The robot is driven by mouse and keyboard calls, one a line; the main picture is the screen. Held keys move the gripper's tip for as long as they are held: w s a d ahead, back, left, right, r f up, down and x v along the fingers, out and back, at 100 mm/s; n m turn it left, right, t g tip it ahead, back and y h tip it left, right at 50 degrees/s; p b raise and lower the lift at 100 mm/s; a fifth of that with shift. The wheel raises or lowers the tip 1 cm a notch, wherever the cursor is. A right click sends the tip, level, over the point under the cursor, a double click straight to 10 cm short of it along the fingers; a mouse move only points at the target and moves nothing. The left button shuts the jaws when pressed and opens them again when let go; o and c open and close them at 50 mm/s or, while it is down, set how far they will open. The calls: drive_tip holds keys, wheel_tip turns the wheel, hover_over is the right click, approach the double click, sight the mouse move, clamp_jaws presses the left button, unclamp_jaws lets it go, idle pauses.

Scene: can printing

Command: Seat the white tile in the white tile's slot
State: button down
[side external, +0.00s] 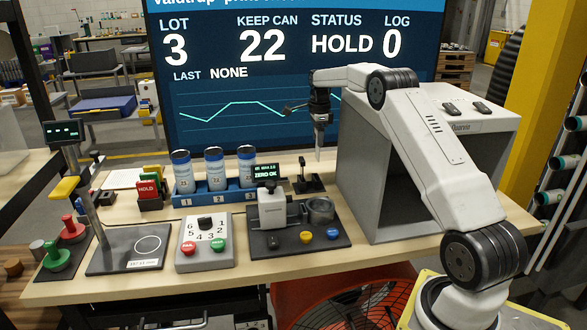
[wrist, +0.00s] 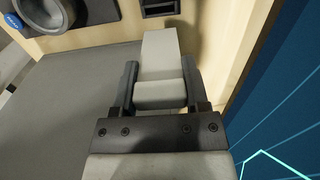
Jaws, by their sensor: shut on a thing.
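In the wrist view my gripper (wrist: 160,88) is shut on the white tile (wrist: 163,55), a pale block gripped between its two black fingers and reaching out past them. In the side view my gripper (side external: 320,112) points down above the back of the table, with the narrow white tile (side external: 319,148) upright below it. A small black stand (side external: 308,182) is on the table below and slightly left of the tile. A black slotted piece (wrist: 160,7) shows beyond the tile in the wrist view. I cannot tell for sure which slot is the white tile's.
A large grey open box (side external: 385,170) stands close to the right of the tile. A blue rack (side external: 215,197) with three cans, a gauge station (side external: 290,235), a card holder (side external: 150,202) and a button box (side external: 204,250) are to the left. The screen (side external: 240,100) is behind.

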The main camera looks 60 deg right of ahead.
sight(318, 151)
drive_tip(key=shift+f, duration=2.55)
drive_tip(key=shift+f, duration=2.35)
unclamp_jaws()
drive_tip(key=shift+r, duration=0.15)
drive_tip(key=shift+r, duration=3.8)
drive_tip(key=shift+a, duration=0.15)
